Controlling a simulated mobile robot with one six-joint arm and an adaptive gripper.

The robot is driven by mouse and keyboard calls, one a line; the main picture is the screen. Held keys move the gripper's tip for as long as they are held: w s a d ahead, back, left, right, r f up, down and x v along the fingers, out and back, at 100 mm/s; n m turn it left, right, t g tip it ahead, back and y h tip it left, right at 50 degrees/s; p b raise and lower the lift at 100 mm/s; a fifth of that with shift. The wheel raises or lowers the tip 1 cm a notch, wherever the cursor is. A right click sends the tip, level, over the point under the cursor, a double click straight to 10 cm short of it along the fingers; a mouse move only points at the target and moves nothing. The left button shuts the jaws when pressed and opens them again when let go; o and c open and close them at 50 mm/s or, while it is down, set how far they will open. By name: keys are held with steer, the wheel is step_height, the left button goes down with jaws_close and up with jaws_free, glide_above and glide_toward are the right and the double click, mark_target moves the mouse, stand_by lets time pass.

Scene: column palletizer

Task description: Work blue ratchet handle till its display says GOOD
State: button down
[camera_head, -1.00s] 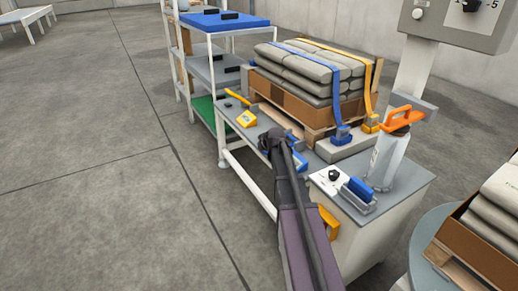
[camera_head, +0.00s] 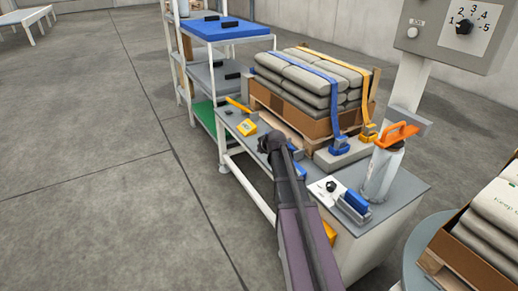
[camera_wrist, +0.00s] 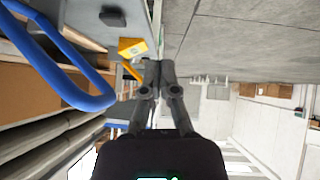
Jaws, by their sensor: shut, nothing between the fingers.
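The blue ratchet (camera_head: 339,146) sits at the foot of the blue strap (camera_head: 334,103) at the near side of the strapped sacks. I cannot read any display on it. My gripper (camera_head: 268,142) is over the bench, left of the ratchet and apart from it. In the wrist view my gripper (camera_wrist: 160,66) has its fingertips together with nothing between them. A large blue loop-shaped handle (camera_wrist: 88,98) is close to the camera, left of the fingers and not touching them. I cannot tell whether it belongs to the ratchet.
A yellow ratchet (camera_head: 368,133) sits right of the blue one. A yellow device (camera_head: 246,127) lies on the bench (camera_head: 400,190). An orange-handled tool (camera_head: 397,135) stands at the bench's right end near a dial panel (camera_head: 447,30). Open floor lies left.

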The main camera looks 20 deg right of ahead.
steer(key=p+v, duration=0.4)
steer(key=v, duration=0.3)
steer(key=shift+a+r, duration=0.15)
steer(key=shift+a, duration=0.05)
steer(key=shift+s, duration=0.2)
stand_by(1.2)
